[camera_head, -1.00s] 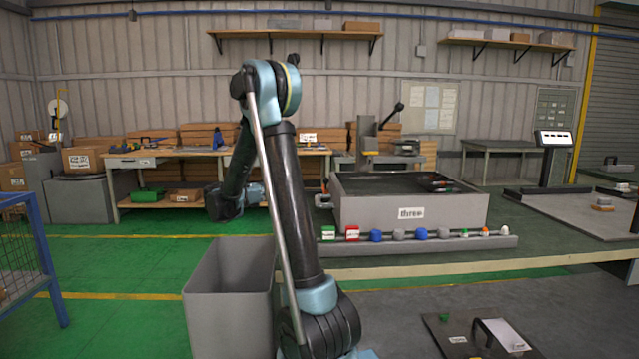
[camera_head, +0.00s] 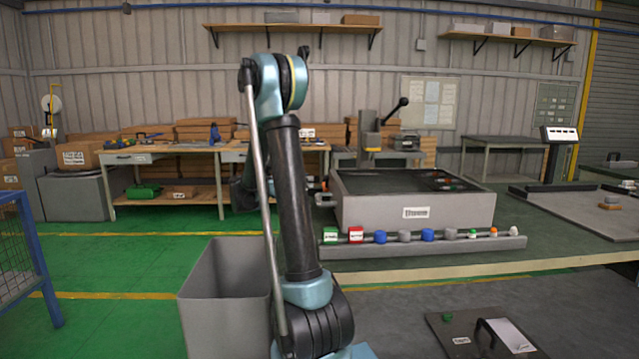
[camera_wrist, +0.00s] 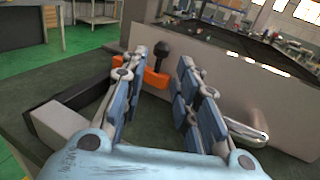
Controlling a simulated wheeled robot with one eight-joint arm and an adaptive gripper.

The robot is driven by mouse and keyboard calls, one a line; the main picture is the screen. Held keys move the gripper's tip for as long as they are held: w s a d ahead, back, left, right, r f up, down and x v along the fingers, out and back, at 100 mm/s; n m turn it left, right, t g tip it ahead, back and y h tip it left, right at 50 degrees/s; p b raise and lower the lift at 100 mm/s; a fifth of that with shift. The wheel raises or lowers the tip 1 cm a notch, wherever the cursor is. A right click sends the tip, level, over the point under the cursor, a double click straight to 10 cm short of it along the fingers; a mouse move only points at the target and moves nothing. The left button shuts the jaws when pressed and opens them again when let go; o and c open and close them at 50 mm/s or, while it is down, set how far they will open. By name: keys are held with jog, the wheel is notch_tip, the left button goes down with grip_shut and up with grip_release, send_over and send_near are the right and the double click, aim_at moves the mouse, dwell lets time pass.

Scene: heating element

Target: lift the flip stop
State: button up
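In the wrist view, an orange piece with a black knob (camera_wrist: 156,77), likely the flip stop, sits low against the outside of a grey wall. My gripper (camera_wrist: 162,58) points toward it with its two blue-grey fingers spread apart. The orange piece and knob show through the gap between the fingers, and the left finger covers part of the orange. I see nothing held, and cannot tell whether a finger touches it. In the head view, my gripper is mostly hidden behind my own arm. A small orange spot (camera_head: 324,185) shows at the left end of the grey tank.
The grey tank (camera_head: 370,214) labelled "three" stands right of my arm, with a low rail (camera_head: 400,248) of coloured knobs before it. In the wrist view, a black bar (camera_wrist: 72,98) with a grey end block (camera_wrist: 58,122) lies left, and a metal handle (camera_wrist: 246,132) right.

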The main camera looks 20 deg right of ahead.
aim_at(326, 183)
jog(key=d, duration=0.7)
jog(key=shift+w+d, duration=0.2)
jog(key=shift+w, duration=0.15)
grip_shut()
